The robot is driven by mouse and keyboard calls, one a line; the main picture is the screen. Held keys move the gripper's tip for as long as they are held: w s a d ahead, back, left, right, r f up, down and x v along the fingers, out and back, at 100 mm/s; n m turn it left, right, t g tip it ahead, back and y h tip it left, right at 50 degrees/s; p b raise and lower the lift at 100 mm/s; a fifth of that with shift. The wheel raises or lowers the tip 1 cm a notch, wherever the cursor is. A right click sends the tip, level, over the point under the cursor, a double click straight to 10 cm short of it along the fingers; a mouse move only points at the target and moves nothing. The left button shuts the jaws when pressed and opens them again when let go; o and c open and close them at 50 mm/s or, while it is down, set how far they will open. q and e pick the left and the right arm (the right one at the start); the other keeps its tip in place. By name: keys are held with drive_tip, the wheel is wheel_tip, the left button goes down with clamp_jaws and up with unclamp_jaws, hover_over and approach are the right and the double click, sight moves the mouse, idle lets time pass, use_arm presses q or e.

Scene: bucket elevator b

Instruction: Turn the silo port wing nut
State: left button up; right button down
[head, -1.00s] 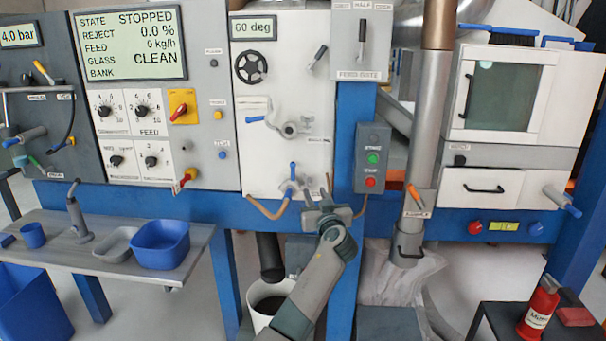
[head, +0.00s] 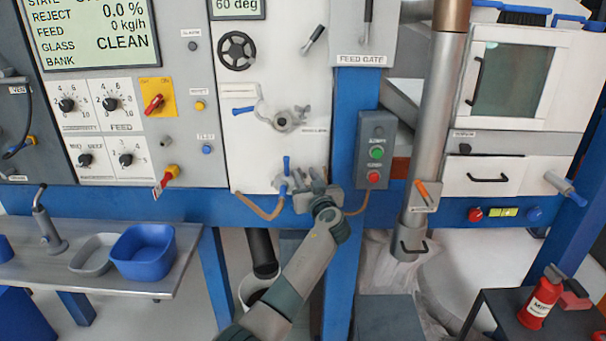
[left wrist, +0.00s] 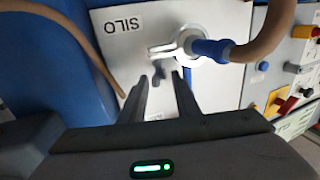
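A small grey winged piece, apparently the wing nut (left wrist: 161,71), sits beside the fitting, just beyond my fingertips. My left gripper (left wrist: 161,80) is open, with two dark fingers apart and nothing visibly held between them. In the head view my left gripper (head: 312,184) is right beside the lower port (head: 282,182) and partly hides it; the wing nut cannot be made out there. My right gripper is not in view.
A brown hose (head: 262,209) curves below the port. A similar port with a wing nut (head: 284,121) is higher on the white panel. The start/stop box (head: 375,150) on the blue post is close to the right. A blue tub (head: 150,252) stands on the left shelf.

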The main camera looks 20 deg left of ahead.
use_arm(q)
drive_tip(key=shift+s, duration=0.1)
drive_tip(key=shift+c, duration=0.6)
clamp_jaws()
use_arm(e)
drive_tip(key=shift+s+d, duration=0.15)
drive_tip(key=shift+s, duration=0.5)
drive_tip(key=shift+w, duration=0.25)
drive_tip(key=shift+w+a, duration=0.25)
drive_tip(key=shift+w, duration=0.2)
use_arm(q)
drive_tip(key=shift+r, duration=0.1)
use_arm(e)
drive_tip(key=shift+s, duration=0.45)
use_arm(q)
drive_tip(key=shift+o, duration=0.6)
unclamp_jaws()
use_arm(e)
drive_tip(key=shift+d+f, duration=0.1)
